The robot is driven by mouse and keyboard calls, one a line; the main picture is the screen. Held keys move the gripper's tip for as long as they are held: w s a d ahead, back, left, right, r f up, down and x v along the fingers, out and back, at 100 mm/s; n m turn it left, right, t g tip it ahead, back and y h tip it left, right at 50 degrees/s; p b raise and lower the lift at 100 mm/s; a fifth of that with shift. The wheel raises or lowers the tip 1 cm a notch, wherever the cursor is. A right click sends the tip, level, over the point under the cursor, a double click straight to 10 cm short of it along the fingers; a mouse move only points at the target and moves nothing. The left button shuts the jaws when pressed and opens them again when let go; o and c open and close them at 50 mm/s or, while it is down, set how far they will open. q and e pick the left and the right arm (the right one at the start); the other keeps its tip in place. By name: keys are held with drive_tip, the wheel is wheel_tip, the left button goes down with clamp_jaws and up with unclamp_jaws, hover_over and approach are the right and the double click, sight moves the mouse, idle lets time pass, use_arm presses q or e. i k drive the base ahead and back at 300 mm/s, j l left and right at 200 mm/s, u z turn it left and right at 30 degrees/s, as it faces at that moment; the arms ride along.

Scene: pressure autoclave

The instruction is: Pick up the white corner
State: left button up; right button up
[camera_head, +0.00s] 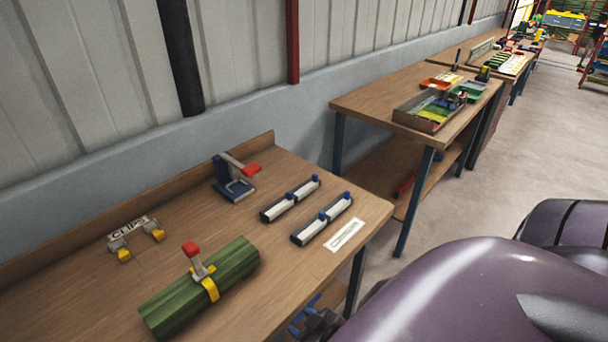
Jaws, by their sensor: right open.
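I cannot make out a piece that is clearly a white corner. White pieces (279,209) with dark ends and blue knobs lie in two short rows on the near wooden table (90,285). A second row (322,226) lies just in front of the first. My left gripper is out of view.
The near table also bears a green ribbed bundle (233,262) with a yellow strap, a blue clamp (233,189) with a red handle, a "CLIPS" holder (128,229) and a white label (345,235). A second table (365,97) bears a parts tray (420,124). Floor is clear at right.

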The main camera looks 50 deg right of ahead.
sight(308, 234)
drive_tip(key=k+l+z, duration=0.3)
drive_tip(key=z, duration=0.15)
drive_tip(key=k+l+z, duration=0.2)
drive_tip(key=l+z, duration=0.3)
